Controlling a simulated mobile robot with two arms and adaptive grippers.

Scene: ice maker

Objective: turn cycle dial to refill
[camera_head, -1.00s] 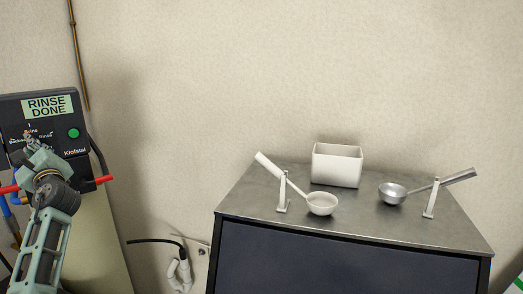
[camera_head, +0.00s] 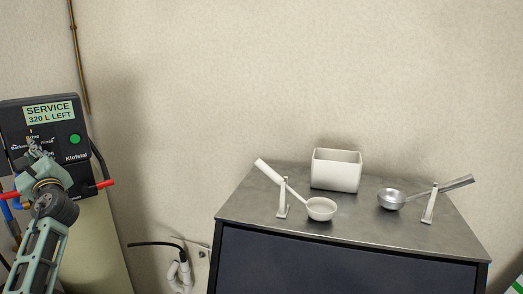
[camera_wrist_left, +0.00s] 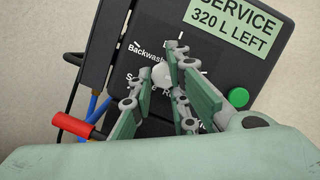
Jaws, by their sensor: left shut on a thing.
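A dark control box (camera_head: 14,119) hangs at the far left in the head view. Its green display (camera_head: 49,112) reads "SERVICE 320 L LEFT". My left gripper (camera_head: 38,150) is at the front of this box. In the left wrist view, my left gripper (camera_wrist_left: 160,84) is shut on the light grey cycle dial (camera_wrist_left: 161,76), its fingers on either side of it. Printed words surround the dial; "Backwash" is partly readable and the others are mostly covered by the fingers. My right gripper is not in view.
A green button (camera_wrist_left: 238,97) sits right of the dial. Red handles (camera_wrist_left: 74,125) and blue hoses stick out beside the box. A metal-topped cabinet (camera_head: 350,222) at the right carries a white bin (camera_head: 336,175) and two scoops on stands.

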